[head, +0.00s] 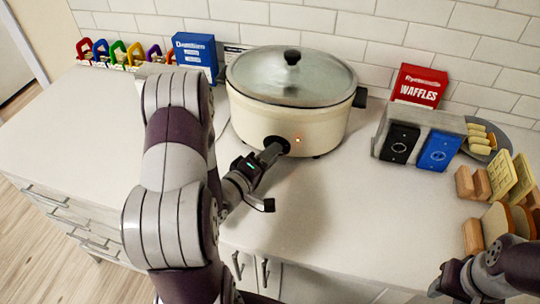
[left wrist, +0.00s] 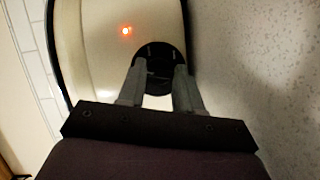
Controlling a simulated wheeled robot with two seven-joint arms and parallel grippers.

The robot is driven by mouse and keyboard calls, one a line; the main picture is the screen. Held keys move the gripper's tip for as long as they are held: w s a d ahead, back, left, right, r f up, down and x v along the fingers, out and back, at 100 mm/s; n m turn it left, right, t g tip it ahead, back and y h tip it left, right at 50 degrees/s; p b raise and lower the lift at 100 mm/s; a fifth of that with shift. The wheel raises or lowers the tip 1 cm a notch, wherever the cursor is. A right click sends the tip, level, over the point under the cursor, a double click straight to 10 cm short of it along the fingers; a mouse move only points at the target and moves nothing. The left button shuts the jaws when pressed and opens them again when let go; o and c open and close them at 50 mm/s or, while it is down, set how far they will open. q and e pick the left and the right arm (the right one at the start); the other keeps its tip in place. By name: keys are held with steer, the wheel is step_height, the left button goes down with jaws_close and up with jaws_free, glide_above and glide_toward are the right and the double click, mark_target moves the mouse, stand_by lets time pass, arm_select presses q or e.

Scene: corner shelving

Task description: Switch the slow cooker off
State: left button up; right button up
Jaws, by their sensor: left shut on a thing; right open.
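The cream slow cooker (head: 270,118) with a glass lid stands against the tiled wall in the head view. Its black round knob (head: 274,140) is on the front, and a small orange light (head: 298,140) glows right of it. My left gripper (head: 271,152) reaches the front of the cooker and is shut on the knob. The left wrist view shows both fingers on either side of the knob (left wrist: 158,55), with the lit orange light (left wrist: 126,31) beside it. The knob's exact setting cannot be read. My right gripper (head: 438,288) is open at the bottom right, away from the cooker.
A blue box (head: 195,57) and several coloured clip-like items (head: 110,53) stand left of the cooker. A toaster (head: 432,122) with black and blue panels, a red waffles box (head: 419,86) and bread holders (head: 487,222) are right. The counter (head: 335,195) in front is clear.

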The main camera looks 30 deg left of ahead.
arm_select(q)
steer(key=shift+f+n+t, duration=0.1)
steer(key=shift+n+t, duration=0.5)
steer(key=shift+n, duration=0.7)
steer(key=o, duration=1)
steer(key=shift+w, duration=0.15)
steer(key=shift+o, duration=0.2)
steer(key=s, duration=0.4)
steer(key=s+a, duration=0.1)
steer(key=s, duration=0.3)
steer(key=s+a+b, duration=0.1)
steer(key=s, duration=0.3)
steer(key=shift+s, duration=0.3)
